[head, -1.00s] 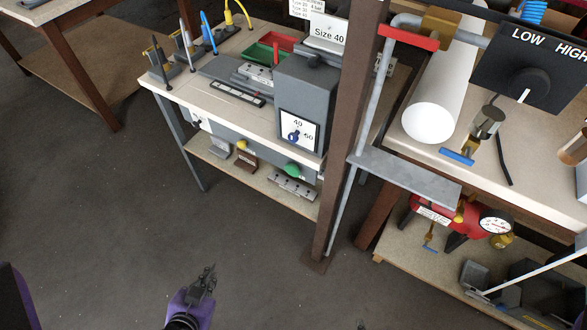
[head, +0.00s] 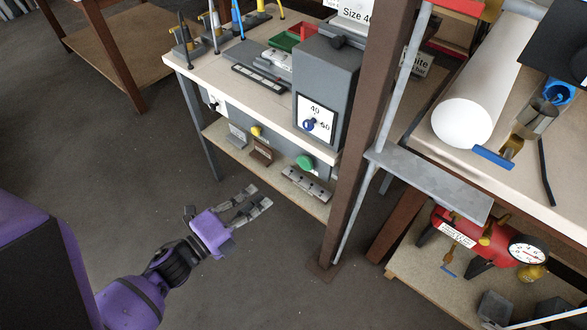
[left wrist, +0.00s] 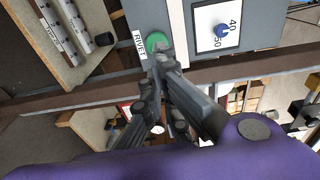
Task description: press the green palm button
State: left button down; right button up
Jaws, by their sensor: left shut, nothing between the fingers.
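The green palm button (head: 304,163) is on the bench front, below the tabletop edge, with a yellow knob to its left. In the left wrist view the green button (left wrist: 156,41) is beside a white RIVET label (left wrist: 139,42). My left gripper (head: 261,196) is shut and empty, in front of and below the button in the head view, with a gap between them. In the left wrist view its fingertips (left wrist: 162,62) overlap the button's lower edge in the picture. My right gripper is out of view.
A grey box with a 40/50 dial (head: 316,120) stands on the bench above the button. A brown post (head: 372,130) and a grey ledge (head: 430,183) are to the right. A lower shelf (head: 225,140) runs under the bench. The floor in front is clear.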

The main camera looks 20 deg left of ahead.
aim_at(303, 163)
pick_arm(q)
jog(key=p+x, duration=0.1)
jog(key=x, duration=1.2)
jog(key=shift+w+d, duration=0.1)
jog(key=shift+w, duration=0.05)
jog(key=shift+w+d+p, duration=0.15)
jog(key=shift+w+p, duration=0.15)
jog(key=shift+w, duration=0.05)
